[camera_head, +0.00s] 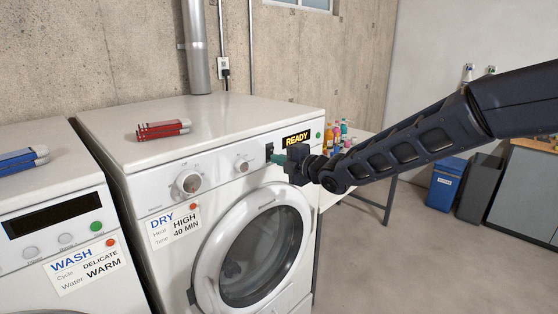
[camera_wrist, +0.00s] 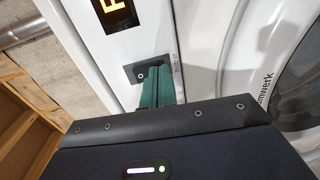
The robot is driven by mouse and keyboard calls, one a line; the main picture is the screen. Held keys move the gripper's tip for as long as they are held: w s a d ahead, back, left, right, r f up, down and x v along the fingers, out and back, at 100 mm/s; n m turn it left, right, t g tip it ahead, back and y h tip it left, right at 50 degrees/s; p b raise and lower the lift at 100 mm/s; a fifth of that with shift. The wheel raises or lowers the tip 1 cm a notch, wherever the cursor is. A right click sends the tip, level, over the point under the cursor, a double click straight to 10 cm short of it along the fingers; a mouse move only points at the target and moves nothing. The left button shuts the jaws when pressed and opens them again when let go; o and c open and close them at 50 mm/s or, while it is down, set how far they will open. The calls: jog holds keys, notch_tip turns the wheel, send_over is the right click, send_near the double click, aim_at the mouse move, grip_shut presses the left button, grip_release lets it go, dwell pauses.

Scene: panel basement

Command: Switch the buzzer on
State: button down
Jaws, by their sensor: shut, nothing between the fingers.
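The dryer (camera_head: 130,170) has a lit READY display (camera_head: 296,139) on its front panel. Left of the display is a small dark switch plate (camera_head: 269,148), which I take to be the buzzer switch. In the wrist view the dark switch plate (camera_wrist: 141,75) has a screw, and my fingers cover much of it. My gripper (camera_head: 273,159) has green fingers, shut together and empty, with the tips at the plate. It also shows in the wrist view (camera_wrist: 158,72). I cannot tell whether the tips touch the switch, or which way it is set.
Two dryer knobs (camera_head: 243,164) are left of the switch, and a green button (camera_head: 318,135) is at the panel's right end. The round door (camera_head: 215,242) is below. A washer (camera_head: 95,291) stands left. Bottles (camera_head: 337,135) stand on a table behind my arm.

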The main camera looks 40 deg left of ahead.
jog(key=d+f, duration=0.1)
jog(key=d, duration=1.2)
jog(key=shift+d+f, duration=0.35)
jog(key=shift+d, duration=0.05)
jog(key=w+d+r+m+t+h, duration=0.2)
jog(key=w+d+m+t+h, duration=0.3)
jog(key=w+d, duration=0.7)
jog(key=w+d+r+m+t+h, duration=0.1)
jog(key=w+d+m+t, duration=0.2)
jog(key=w+d+m, duration=0.6)
jog(key=w+d+m+t+h, duration=0.1)
jog(key=w+d+m+h, duration=0.25)
jog(key=d, duration=0.85)
jog(key=w+d+m+h, duration=0.2)
jog(key=d+m, duration=0.2)
jog(key=d, duration=0.7)
jog(key=s+d+f+m+g+h, duration=0.1)
jog(key=s+d+m+g+h, duration=0.1)
jog(key=s+d+m, duration=0.5)
jog(key=s+d+f+m+g+h, duration=0.2)
jog(key=s+d+m, duration=0.5)
jog(key=d, duration=1.1)
jog(key=shift+s+d+h, duration=0.15)
jog(key=shift+s+h, duration=0.4)
jog(key=shift+s, duration=0.55)
